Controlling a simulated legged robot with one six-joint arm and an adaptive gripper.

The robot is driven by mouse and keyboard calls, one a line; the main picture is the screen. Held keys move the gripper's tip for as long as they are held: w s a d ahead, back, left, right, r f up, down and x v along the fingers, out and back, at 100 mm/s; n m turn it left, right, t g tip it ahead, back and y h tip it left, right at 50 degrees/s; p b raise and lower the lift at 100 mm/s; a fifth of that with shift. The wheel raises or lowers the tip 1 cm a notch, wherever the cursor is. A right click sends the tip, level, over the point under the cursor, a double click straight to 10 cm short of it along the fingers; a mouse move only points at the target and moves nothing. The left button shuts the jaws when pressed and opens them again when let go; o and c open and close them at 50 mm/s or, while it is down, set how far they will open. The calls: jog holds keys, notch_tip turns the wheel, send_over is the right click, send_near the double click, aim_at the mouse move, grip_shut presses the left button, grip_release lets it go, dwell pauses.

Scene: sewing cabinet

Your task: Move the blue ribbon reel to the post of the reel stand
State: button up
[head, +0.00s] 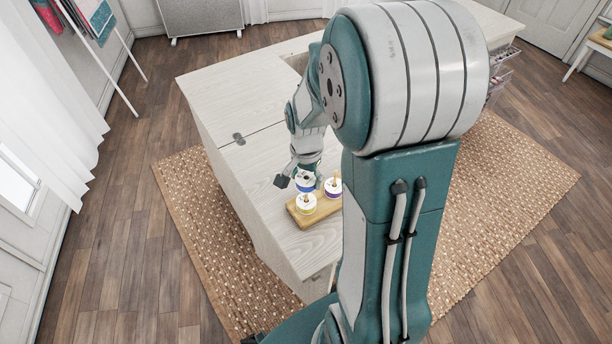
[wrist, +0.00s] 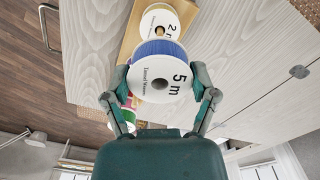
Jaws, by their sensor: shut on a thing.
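The blue ribbon reel (head: 305,183) has white flanges; in the wrist view (wrist: 159,77) its face reads "5 m". My gripper (head: 300,174) is shut on it, with one finger on each side of the reel in the wrist view (wrist: 160,88). The reel stand (head: 318,215) is a light wooden board on the cabinet top, and its edge shows in the wrist view (wrist: 129,40). The blue reel appears just behind the stand's yellow reel in the head view. Its height above the board and any post beneath it are hidden.
A yellow-banded reel (head: 306,205), marked "2 m" in the wrist view (wrist: 161,22), and a purple-banded reel (head: 333,187) sit on the stand. The pale cabinet top (head: 245,175) is clear to the left. My arm covers the area right of the stand.

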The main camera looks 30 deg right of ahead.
jog(key=shift+f, duration=1.45)
dwell(0.3)
jog(key=o, duration=0.9)
jog(key=shift+c, duration=0.2)
notch_tip(320, 180, up, 12)
